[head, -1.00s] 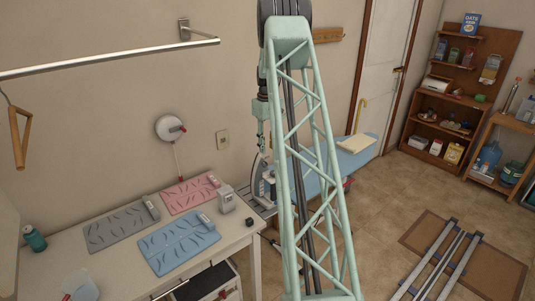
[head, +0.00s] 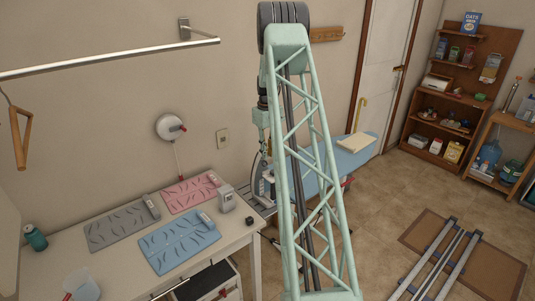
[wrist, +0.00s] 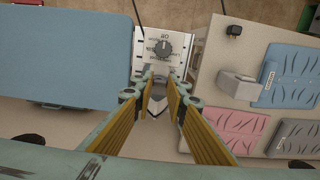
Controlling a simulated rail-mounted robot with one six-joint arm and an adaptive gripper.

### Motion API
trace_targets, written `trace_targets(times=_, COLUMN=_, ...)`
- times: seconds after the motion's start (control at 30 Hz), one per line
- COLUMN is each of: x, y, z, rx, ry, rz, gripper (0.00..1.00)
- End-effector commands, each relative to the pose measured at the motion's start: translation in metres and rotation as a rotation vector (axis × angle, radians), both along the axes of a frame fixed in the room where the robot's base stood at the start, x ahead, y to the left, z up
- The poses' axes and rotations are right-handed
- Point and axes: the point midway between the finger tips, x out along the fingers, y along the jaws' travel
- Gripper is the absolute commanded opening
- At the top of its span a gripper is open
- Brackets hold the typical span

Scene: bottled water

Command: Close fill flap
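The iron (wrist: 163,42) shows in the wrist view as a pale body with a dark dial and printed labels at the top middle. Its narrow grey nose points down the picture between my fingers. In the head view the iron (head: 262,186) stands at the near end of the ironing board, partly behind my arm. My gripper (wrist: 161,79) has yellow-padded fingers that slant together, with a gap between the tips where part of the iron shows. I cannot tell whether the tips touch the iron. The fill flap is not clearly distinguishable, so its position cannot be told.
The blue ironing board (wrist: 65,45) lies left of the iron in the wrist view. The white table (head: 120,220) holds pink, grey and blue mats and a small grey box (head: 226,199). A wall rail (head: 110,58) is at upper left.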

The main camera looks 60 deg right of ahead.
Motion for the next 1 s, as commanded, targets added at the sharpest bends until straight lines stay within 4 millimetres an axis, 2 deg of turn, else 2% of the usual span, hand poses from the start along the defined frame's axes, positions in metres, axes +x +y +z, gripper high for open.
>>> trace_targets(times=0.1, x=0.0001, y=0.0, z=0.0001, rx=0.0, ry=0.0, rz=0.0, gripper=0.03)
trace_targets(times=1.0, x=-0.0052, y=0.0013, z=-0.0047, rx=-0.026, ry=-0.084, rz=-0.001, gripper=0.03)
